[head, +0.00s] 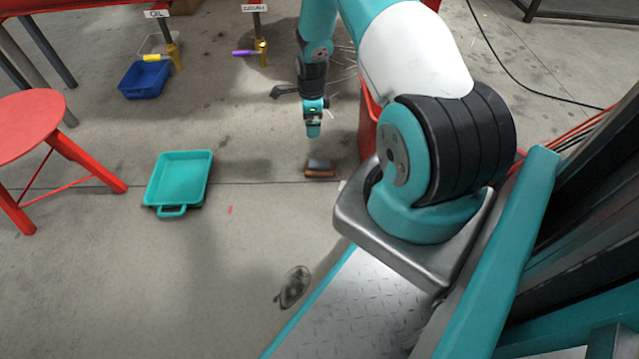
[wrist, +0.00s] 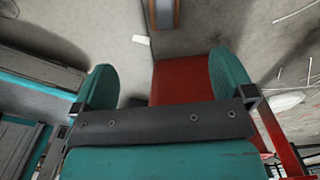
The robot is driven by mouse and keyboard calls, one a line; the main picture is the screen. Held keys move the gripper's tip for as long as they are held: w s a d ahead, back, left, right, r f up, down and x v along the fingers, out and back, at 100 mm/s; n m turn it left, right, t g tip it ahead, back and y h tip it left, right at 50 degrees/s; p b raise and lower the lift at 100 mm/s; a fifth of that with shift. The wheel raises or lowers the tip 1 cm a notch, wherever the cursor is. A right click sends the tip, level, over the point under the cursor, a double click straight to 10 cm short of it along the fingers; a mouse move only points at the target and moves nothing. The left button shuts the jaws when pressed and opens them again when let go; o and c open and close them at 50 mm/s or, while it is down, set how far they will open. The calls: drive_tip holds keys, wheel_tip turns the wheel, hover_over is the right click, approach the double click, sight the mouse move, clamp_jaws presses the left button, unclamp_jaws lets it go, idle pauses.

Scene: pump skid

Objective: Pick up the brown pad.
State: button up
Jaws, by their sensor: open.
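The brown pad (head: 320,174) lies on the concrete floor in the head view, with a grey upper part and brown below. It also shows at the top edge of the wrist view (wrist: 155,14), partly cut off. My gripper (head: 313,132) hangs above the floor, higher in the picture than the pad and apart from it. In the wrist view its two teal fingers (wrist: 165,82) are spread wide with nothing held between them.
A red bin (head: 368,130) stands right beside my gripper and the pad. A teal tray (head: 180,180) lies on the floor to the left, a blue bin (head: 144,80) farther back. A red stool (head: 30,125) is at far left.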

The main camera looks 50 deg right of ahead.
drive_tip(key=m+b, duration=0.2)
hover_over(319, 163)
wheel_tip(319, 163, down, 6)
drive_tip(key=shift+n, duration=0.3)
wheel_tip(319, 163, down, 10)
drive_tip(key=b, duration=0.6)
drive_tip(key=shift+s+f, duration=0.1)
wheel_tip(319, 163, down, 6)
drive_tip(key=b, duration=0.5)
drive_tip(key=shift+b, duration=0.3)
drive_tip(key=shift+r, duration=0.25)
drive_tip(key=c, duration=1)
